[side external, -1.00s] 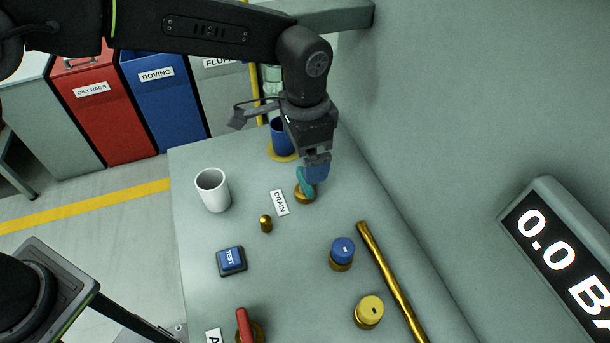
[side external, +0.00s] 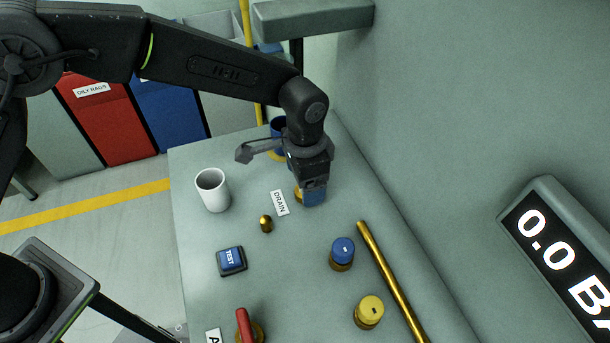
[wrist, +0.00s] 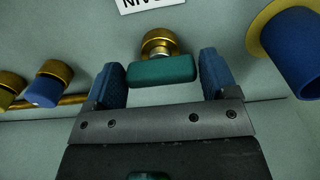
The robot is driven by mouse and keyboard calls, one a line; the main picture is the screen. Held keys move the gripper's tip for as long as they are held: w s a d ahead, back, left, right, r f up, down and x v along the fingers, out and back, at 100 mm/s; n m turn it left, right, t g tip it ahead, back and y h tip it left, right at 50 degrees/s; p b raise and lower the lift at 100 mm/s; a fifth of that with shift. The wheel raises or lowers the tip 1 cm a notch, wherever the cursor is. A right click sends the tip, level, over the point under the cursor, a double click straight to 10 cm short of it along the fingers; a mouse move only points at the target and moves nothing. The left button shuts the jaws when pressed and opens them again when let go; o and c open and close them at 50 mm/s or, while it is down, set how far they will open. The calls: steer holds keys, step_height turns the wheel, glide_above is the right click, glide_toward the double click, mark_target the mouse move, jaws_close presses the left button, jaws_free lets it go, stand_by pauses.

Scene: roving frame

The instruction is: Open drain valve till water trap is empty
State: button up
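The drain valve has a brass body and a teal handle (wrist: 162,69), seen in the wrist view beside the DRAIN label (side external: 279,203). In the side view my gripper (side external: 313,195) is low over the valve and hides the handle; only a bit of the brass body (side external: 298,194) shows. A blue cylinder on a yellow ring (side external: 278,133) stands behind my gripper; whether it is the water trap, I cannot tell.
A white cup (side external: 212,190), brass peg (side external: 265,224), blue TEST button (side external: 231,261), blue knob (side external: 342,252), yellow knob (side external: 369,311) and red lever (side external: 244,325) stand on the bench. A brass pipe (side external: 390,280) runs along the right. The wall display (side external: 560,250) reads 0.0.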

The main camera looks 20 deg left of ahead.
steer(key=c, duration=0.6)
steer(key=shift+n, duration=0.3)
steer(key=n, duration=0.3)
steer(key=shift+n, duration=0.3)
steer(key=n, duration=0.4)
steer(key=shift+n, duration=0.3)
steer(key=n, duration=0.4)
steer(key=shift+w+r, duration=0.1)
steer(key=n, duration=0.5)
steer(key=o, duration=0.9)
